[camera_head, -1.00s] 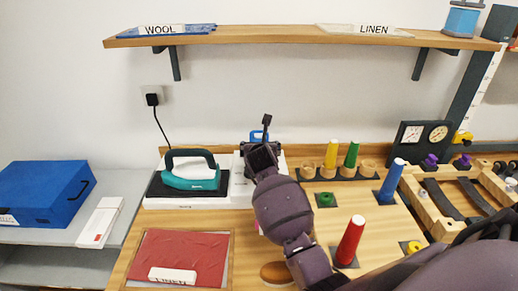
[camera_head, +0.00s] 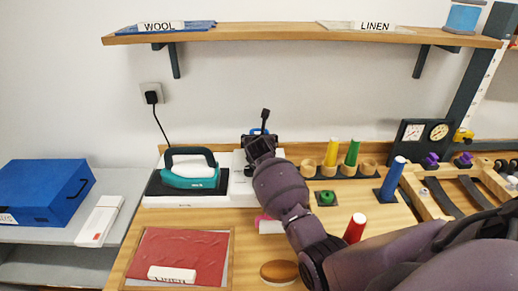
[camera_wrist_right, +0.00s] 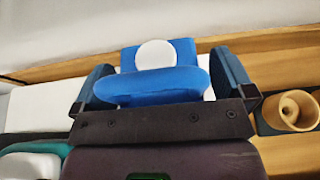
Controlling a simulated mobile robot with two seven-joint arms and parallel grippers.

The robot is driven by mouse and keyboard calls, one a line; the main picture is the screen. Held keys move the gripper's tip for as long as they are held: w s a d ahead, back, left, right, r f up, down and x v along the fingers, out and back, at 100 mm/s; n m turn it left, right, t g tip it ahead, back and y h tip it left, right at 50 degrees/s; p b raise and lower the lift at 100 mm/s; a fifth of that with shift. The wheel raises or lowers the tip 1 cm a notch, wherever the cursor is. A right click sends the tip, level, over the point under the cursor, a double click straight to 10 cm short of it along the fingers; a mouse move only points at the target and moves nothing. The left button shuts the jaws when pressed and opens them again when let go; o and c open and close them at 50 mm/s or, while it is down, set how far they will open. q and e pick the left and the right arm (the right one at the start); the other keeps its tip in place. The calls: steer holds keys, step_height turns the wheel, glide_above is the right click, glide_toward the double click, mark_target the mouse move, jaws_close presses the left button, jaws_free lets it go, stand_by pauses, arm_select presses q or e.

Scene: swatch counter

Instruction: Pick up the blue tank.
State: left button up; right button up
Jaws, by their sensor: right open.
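The blue tank (camera_wrist_right: 150,87) with a round white cap is in the right wrist view, between the two fingers of my right gripper (camera_wrist_right: 162,80). The gripper is open, with one finger on each side of the tank; I cannot tell if either touches it. In the head view my right gripper (camera_head: 260,145) is at the back of the counter and hides most of the tank. Only a bit of blue (camera_head: 257,131) shows behind it. My left gripper is in neither view.
A teal iron (camera_head: 190,175) stands left of the gripper. Wooden cups with yellow and green cones (camera_head: 351,153) are to the right; one cup (camera_wrist_right: 293,110) shows in the wrist view. A red cone (camera_head: 355,228) is partly behind my right arm.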

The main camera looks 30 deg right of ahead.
steer(key=c, duration=1.1)
steer(key=shift+c, duration=0.2)
steer(key=shift+r, duration=0.1)
